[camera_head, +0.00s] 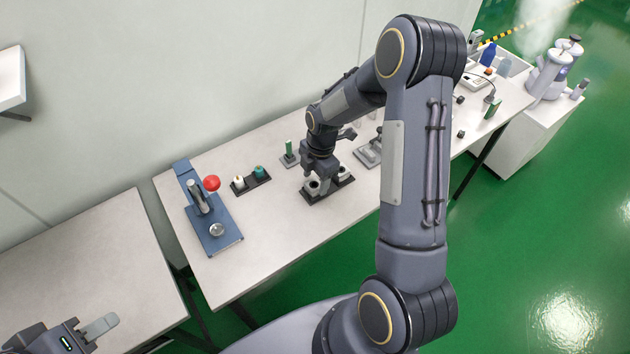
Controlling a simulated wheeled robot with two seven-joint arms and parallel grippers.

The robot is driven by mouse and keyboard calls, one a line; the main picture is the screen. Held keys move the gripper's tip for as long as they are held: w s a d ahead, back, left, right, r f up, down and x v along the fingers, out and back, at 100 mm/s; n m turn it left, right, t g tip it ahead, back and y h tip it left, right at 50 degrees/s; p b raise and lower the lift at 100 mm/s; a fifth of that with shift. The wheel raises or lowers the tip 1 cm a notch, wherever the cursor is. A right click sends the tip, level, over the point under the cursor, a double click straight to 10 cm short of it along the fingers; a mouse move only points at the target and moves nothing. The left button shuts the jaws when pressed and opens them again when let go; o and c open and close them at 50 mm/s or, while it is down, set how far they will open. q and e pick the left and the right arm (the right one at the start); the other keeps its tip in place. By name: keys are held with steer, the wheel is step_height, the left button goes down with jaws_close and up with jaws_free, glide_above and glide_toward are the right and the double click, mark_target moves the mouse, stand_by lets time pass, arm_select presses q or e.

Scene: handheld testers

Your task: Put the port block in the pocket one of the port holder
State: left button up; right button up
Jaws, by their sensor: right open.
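A black low holder (339,185) with pale round parts lies on the bench, probably the port holder. My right gripper (317,186) is directly over its left end, pointing down and open. The fingers cover part of the holder, and I cannot tell whether they touch it or have something between them. I cannot make out the port block for certain; it may be hidden by the gripper. My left gripper (98,327) is at the lower left, partly in view beside the near table, far from the holder.
A blue press-like device with a red knob (212,183) stands at the left of the bench. A black tray (238,189) with a white and a green piece lies between. A green upright piece (288,147) stands behind. My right arm hides the bench's middle. Its front left is clear.

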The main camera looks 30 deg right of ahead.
mark_target(319, 182)
steer(key=s+r+m+t, duration=0.1)
steer(key=s+r+m, duration=0.1)
steer(key=r, duration=0.6)
steer(key=s+r+m+t, duration=0.1)
steer(key=s+r+m, duration=0.2)
steer(key=r, duration=0.6)
steer(key=s+a+r+m+t+y, duration=0.1)
steer(key=s+a+r+m+t, duration=0.1)
steer(key=s+m, duration=0.5)
steer(key=s+a+r+m+t+y, duration=0.1)
steer(key=s+a+r+m, duration=0.2)
steer(key=s+a+m, duration=0.2)
steer(key=s+m, duration=0.3)
steer(key=s, duration=0.2)
steer(key=shift+a+m+t, duration=0.25)
steer(key=shift+m+t, duration=0.05)
steer(key=shift+t, duration=0.1)
steer(key=shift+s, duration=0.1)
